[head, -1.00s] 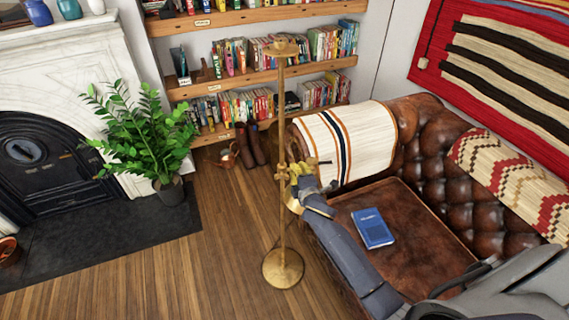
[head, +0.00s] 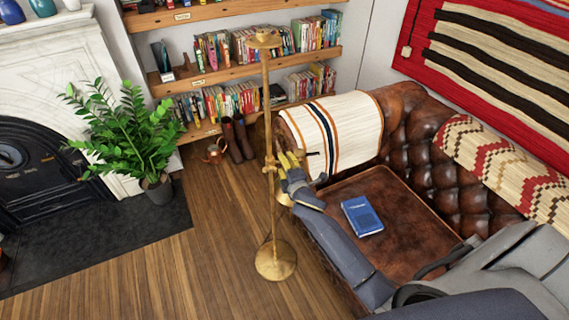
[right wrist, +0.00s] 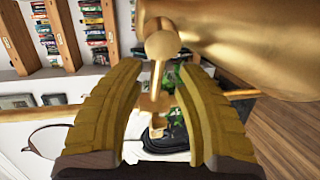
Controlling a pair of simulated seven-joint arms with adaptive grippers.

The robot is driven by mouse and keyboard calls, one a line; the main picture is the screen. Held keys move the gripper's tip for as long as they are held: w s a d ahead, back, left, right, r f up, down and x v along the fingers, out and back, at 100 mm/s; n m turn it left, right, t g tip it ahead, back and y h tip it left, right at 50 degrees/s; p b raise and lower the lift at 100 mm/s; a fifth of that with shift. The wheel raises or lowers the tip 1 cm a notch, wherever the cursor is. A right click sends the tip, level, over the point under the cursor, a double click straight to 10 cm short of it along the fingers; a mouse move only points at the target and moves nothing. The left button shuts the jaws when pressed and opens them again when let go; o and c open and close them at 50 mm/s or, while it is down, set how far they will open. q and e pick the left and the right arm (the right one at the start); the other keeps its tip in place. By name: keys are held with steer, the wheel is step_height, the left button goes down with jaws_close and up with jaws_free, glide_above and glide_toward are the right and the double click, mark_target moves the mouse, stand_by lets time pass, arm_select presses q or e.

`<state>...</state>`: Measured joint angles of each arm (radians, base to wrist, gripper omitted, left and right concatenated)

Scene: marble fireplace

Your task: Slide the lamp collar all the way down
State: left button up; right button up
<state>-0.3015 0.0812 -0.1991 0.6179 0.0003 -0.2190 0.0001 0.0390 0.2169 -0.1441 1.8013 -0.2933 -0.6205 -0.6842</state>
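A brass floor lamp (head: 266,110) stands upright on a round base (head: 275,260). Its collar (head: 269,164) sits around the pole, a little below mid-height. My right gripper (head: 287,160), with yellow fingers, is just right of the collar. In the right wrist view the right gripper (right wrist: 160,110) is open. A brass ball knob on a short stem (right wrist: 162,45) shows between and just beyond its fingertips; I cannot tell whether they touch. A large smooth brass part (right wrist: 240,45) fills the upper right there. The arm partly hides the parts beside the collar. My left gripper is not in view.
A brown leather sofa (head: 400,215) with a striped throw (head: 345,125) and blue book (head: 362,216) stands close right of the lamp. A potted plant (head: 130,140) and fireplace (head: 40,80) are left. Bookshelves (head: 240,60) are behind. Wood floor left of the lamp is clear.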

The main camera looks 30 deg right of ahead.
steer(key=v, duration=1.1)
steer(key=shift+s, duration=0.2)
steer(key=s+f+m+g+y, duration=0.1)
steer(key=s+f+m+g, duration=0.2)
steer(key=f, duration=1)
steer(key=s+f+m+g, duration=0.25)
steer(key=s+f, duration=0.35)
steer(key=f, duration=0.7)
steer(key=s+f+m+g+y, duration=0.1)
steer(key=s+f+m+g, duration=0.2)
steer(key=f, duration=1)
steer(key=s+a+f+m+g, duration=0.1)
steer(key=s+f, duration=0.5)
steer(key=s, duration=0.6)
steer(key=s+a+f+m+g, duration=0.1)
steer(key=s+f+g, duration=0.1)
steer(key=s+f, duration=0.5)
steer(key=s+a+f+m+g, duration=0.1)
steer(key=s+f, duration=0.6)
steer(key=s, duration=1.1)
steer(key=shift+s+g, duration=0.3)
steer(key=shift+g, duration=0.55)
